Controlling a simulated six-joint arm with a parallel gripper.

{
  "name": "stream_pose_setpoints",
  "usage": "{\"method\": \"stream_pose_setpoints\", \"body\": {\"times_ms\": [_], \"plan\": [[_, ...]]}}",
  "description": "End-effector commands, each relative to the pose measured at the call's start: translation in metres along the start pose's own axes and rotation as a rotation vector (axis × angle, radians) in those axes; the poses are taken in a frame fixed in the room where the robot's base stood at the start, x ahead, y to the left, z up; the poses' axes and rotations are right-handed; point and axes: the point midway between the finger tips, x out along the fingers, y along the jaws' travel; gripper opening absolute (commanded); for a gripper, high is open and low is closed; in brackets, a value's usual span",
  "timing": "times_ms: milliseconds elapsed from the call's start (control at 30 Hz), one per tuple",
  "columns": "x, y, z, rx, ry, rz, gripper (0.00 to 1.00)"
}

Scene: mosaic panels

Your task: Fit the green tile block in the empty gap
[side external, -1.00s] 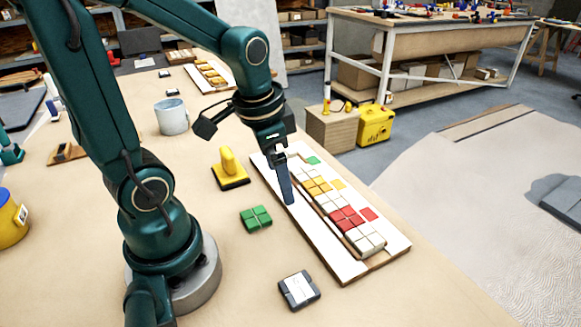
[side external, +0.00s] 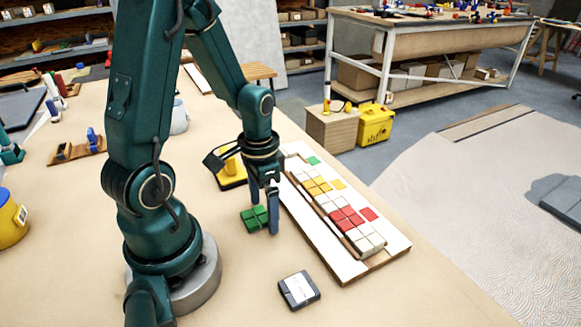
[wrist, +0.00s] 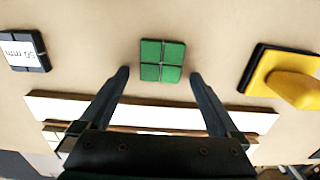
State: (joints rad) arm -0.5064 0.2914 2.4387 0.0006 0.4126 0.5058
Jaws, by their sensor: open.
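The green tile block (side external: 252,218), a two-by-two square of tiles, lies flat on the table, left of the white panel (side external: 322,254). In the wrist view it (wrist: 162,61) is ahead, centred between my fingertips. My gripper (side external: 267,218) is open and empty, its fingers pointing down near the block; in the wrist view my gripper (wrist: 159,75) shows a finger to either side, apart from the block. The panel carries a row of white, yellow and red blocks, with green (side external: 313,160), yellow and red marker squares beside it. The gap beside the green marker is hard to make out.
A yellow-handled tool (side external: 232,168) stands behind the block, and shows in the wrist view (wrist: 287,82). A pale cup (side external: 179,117) stands farther back. Table is clear around the block.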

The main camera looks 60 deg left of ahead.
Motion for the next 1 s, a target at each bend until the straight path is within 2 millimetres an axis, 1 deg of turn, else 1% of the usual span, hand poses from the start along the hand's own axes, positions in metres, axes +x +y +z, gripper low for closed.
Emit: {"method": "stream_pose_setpoints", "body": {"times_ms": [267, 300, 367, 400, 467, 500, 533, 800, 933, 1000], "plan": [[0.001, 0.000, 0.000, 0.000, 0.001, -0.001, 0.97], [0.001, 0.000, 0.000, 0.000, 0.001, -0.001, 0.82], [0.001, 0.000, 0.000, 0.000, 0.001, -0.001, 0.59], [0.001, 0.000, 0.000, 0.000, 0.001, -0.001, 0.44], [0.001, 0.000, 0.000, 0.000, 0.001, -0.001, 0.21], [0.001, 0.000, 0.000, 0.000, 0.001, -0.001, 0.06], [0.001, 0.000, 0.000, 0.000, 0.001, -0.001, 0.03], [-0.001, 0.000, 0.000, 0.000, 0.002, -0.001, 0.03], [-0.006, -0.001, -0.001, 0.000, 0.005, -0.003, 0.03], [-0.013, -0.001, -0.002, 0.000, 0.006, -0.003, 0.03]]}}
